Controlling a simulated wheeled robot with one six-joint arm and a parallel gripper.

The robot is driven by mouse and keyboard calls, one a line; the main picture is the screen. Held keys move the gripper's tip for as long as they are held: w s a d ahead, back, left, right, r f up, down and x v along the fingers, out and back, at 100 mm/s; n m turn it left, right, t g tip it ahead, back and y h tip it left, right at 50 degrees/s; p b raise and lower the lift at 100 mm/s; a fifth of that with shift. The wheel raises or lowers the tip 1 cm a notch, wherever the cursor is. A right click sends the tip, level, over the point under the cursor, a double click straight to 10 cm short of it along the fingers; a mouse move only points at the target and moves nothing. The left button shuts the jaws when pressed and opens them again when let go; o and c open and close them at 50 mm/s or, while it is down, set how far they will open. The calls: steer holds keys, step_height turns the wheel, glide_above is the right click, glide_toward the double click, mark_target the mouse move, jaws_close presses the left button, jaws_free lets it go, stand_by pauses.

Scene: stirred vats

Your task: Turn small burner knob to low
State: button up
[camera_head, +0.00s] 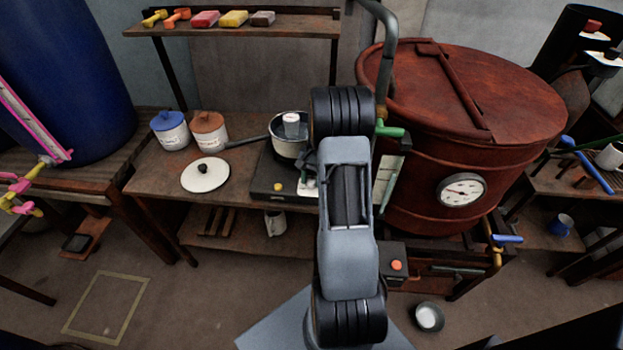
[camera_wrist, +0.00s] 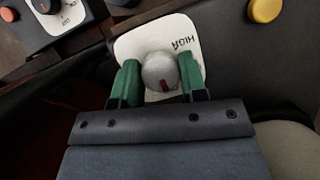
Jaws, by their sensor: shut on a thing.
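The small burner (camera_head: 268,178) is a black box on the wooden bench in the head view, with a pot (camera_head: 287,148) on top. In the wrist view its round grey knob (camera_wrist: 159,68) sits on a white dial plate (camera_wrist: 126,48) with upside-down lettering that seems to read HIGH. A red mark on the knob points down in the picture, toward my gripper's base. My gripper (camera_wrist: 160,77) is shut on the knob, one green finger on each side. In the head view my arm hides the gripper and the knob; part of the dial plate shows beside it.
A yellow button (camera_wrist: 264,10) is beside the dial. A control box (camera_head: 396,265) with an orange button stands lower right, near the large red vat (camera_head: 460,110). A white lid (camera_head: 205,174) and two canisters, blue-lidded (camera_head: 170,131) and brown-lidded (camera_head: 208,131), are left on the bench.

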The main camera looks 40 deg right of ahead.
steer(key=shift+a+n, duration=0.1)
steer(key=shift+n, duration=0.3)
steer(key=n, duration=0.2)
steer(key=n+g+h+p, duration=0.1)
steer(key=n, duration=0.2)
steer(key=shift+w+r+g+h, duration=0.1)
steer(key=shift+g+h, duration=0.2)
steer(key=n+h+p, duration=0.1)
steer(key=n+h, duration=0.1)
steer(key=n, duration=0.4)
stand_by(0.4)
steer(key=o, duration=0.9)
steer(key=shift+g, duration=0.3)
steer(key=v, duration=1.3)
steer(key=shift+w+a+r+p, duration=0.15)
steer(key=shift+a+r+p, duration=0.15)
steer(key=shift+p, duration=0.05)
